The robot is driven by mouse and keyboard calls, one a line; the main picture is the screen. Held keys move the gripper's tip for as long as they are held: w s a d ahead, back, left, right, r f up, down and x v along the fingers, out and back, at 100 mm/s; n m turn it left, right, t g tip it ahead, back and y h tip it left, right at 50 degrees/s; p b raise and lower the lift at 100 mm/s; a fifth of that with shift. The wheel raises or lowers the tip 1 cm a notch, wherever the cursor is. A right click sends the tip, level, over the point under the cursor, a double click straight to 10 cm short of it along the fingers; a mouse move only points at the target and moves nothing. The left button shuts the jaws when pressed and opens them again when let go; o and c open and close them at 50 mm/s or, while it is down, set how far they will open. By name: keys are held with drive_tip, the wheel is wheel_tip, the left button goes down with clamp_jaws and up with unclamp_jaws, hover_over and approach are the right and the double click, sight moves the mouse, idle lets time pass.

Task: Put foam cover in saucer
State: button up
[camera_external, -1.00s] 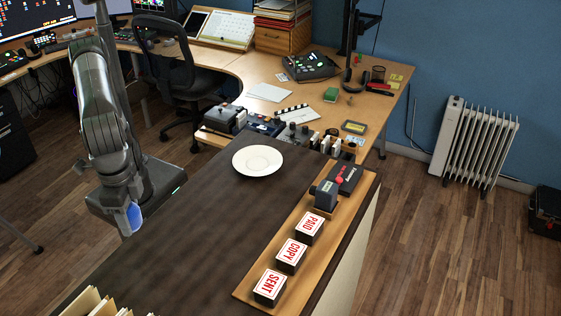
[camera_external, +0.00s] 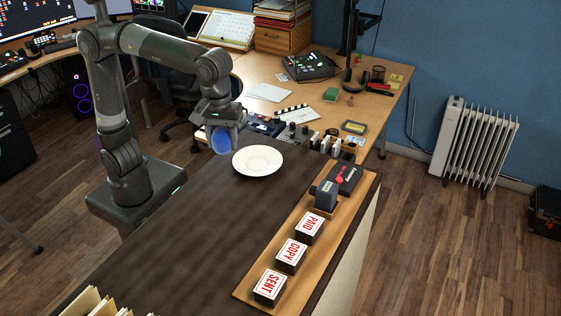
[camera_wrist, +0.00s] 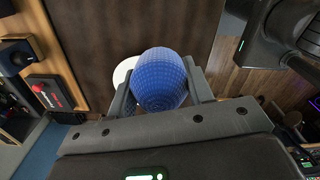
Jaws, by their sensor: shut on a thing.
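The foam cover (camera_external: 221,141) is a blue rounded piece, and in the wrist view the blue foam cover (camera_wrist: 160,80) fills the space between the fingers. My gripper (camera_external: 216,133) is shut on it and holds it above the dark counter, just left of the saucer. The saucer (camera_external: 258,161) is white, round and empty on the counter. In the wrist view the saucer (camera_wrist: 122,72) shows only in part, behind the foam cover and a finger.
A wooden tray (camera_external: 243,294) with several stamp blocks lies along the counter's right side. Small devices (camera_external: 296,134) stand at the counter's far edge, behind the saucer. Paper folders (camera_external: 92,303) stand at the near left. The counter's middle (camera_external: 200,220) is clear.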

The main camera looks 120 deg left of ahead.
hover_over(258, 163)
wheel_tip(258, 163, down, 7)
drive_tip(key=shift+f, duration=2)
drive_tip(key=shift+f, duration=0.15)
drive_tip(key=o, duration=0.9)
drive_tip(key=shift+o, duration=0.2)
wheel_tip(258, 163, up, 12)
drive_tip(key=s+d+f+m+t, duration=0.1)
drive_tip(key=s+d+f+m, duration=0.2)
drive_tip(key=s+m, duration=0.4)
drive_tip(key=s+d+f+m+t, duration=0.2)
drive_tip(key=s+d+f+m, duration=0.1)
drive_tip(key=s+d+m, duration=0.2)
drive_tip(key=s+d+f+m+t, duration=0.2)
drive_tip(key=s+d+f+m, duration=0.1)
drive_tip(key=s+m, duration=0.6)
drive_tip(key=shift+s+d, duration=0.85)
drive_tip(key=shift+s, duration=0.4)
